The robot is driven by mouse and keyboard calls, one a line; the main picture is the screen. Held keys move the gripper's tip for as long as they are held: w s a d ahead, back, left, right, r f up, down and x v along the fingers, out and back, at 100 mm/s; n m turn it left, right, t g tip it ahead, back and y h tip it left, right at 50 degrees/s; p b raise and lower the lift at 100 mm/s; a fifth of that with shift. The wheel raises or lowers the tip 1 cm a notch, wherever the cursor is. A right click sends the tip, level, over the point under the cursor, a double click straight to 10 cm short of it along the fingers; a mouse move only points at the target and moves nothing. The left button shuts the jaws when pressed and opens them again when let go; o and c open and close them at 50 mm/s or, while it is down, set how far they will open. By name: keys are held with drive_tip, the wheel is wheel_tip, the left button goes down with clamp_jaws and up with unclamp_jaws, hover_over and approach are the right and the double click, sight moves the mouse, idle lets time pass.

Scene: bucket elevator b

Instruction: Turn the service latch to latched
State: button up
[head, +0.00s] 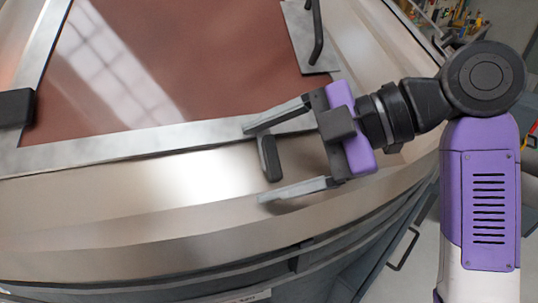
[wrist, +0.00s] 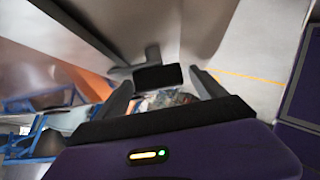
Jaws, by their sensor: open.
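What looks like the service latch is a small lever with a black grip (head: 270,158), on the metal rim below the brown panel. It also shows in the wrist view as a dark block (wrist: 158,76) on a thin grey stem. My gripper (head: 254,164) is open, with one finger above the grip and one below it in the head view. In the wrist view the grip lies between my fingertips (wrist: 160,80), with space visible on both sides. I see no clear contact. Part of the lever's mount is hidden behind my upper finger.
A brown panel (head: 170,70) in a metal frame fills the upper left. A dark handle on a plate (head: 315,35) stands above my gripper, and a black block (head: 15,106) sits at the left edge. The metal casing (head: 130,195) curves below. Blue structures (wrist: 40,120) show at left in the wrist view.

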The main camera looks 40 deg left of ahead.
drive_tip(key=v, duration=0.7)
drive_tip(key=shift+w+d, duration=0.25)
drive_tip(key=shift+d+r, duration=0.1)
drive_tip(key=shift+r, duration=0.05)
